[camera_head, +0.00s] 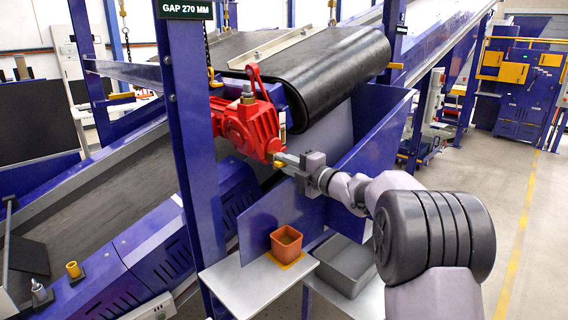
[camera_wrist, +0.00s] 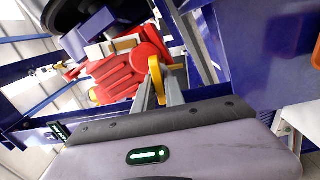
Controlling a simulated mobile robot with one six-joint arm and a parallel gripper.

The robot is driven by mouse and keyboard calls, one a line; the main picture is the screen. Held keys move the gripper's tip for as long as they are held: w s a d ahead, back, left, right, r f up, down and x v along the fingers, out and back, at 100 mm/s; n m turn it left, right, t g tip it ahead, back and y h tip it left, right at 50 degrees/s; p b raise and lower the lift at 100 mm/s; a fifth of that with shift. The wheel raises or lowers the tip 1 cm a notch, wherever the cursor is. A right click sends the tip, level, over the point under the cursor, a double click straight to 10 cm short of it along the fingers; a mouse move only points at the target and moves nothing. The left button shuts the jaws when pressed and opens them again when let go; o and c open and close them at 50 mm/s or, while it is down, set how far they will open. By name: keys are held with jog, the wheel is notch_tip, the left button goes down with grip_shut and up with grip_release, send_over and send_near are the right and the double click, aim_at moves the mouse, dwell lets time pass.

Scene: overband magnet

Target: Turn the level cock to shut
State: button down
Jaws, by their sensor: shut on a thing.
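The red gear unit (camera_head: 246,124) hangs beside the black belt roller. It also shows in the wrist view (camera_wrist: 122,72). The level cock's small yellow lever (camera_wrist: 156,80) stands out at the red unit's lower end. In the head view only a speck of yellow (camera_head: 279,164) shows at my fingertips. My gripper (camera_head: 286,160) reaches in from the right. In the wrist view my gripper (camera_wrist: 158,95) has its two fingers on either side of the yellow lever, shut on it. The fingers partly hide the lever and the cock's body.
A blue upright post (camera_head: 190,130) stands close left of the red unit. A blue sloping panel (camera_head: 375,140) rises behind my gripper. Below are an orange tub (camera_head: 286,240) on a pale table (camera_head: 240,290) and a grey bin (camera_head: 345,262). Open floor lies at the right.

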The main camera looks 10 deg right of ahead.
jog(key=c, duration=1.5)
grip_release()
jog(key=p+v, duration=0.4)
jog(key=v, duration=1.3)
jog(key=shift+s+d, duration=0.15)
jog(key=shift+s, duration=0.05)
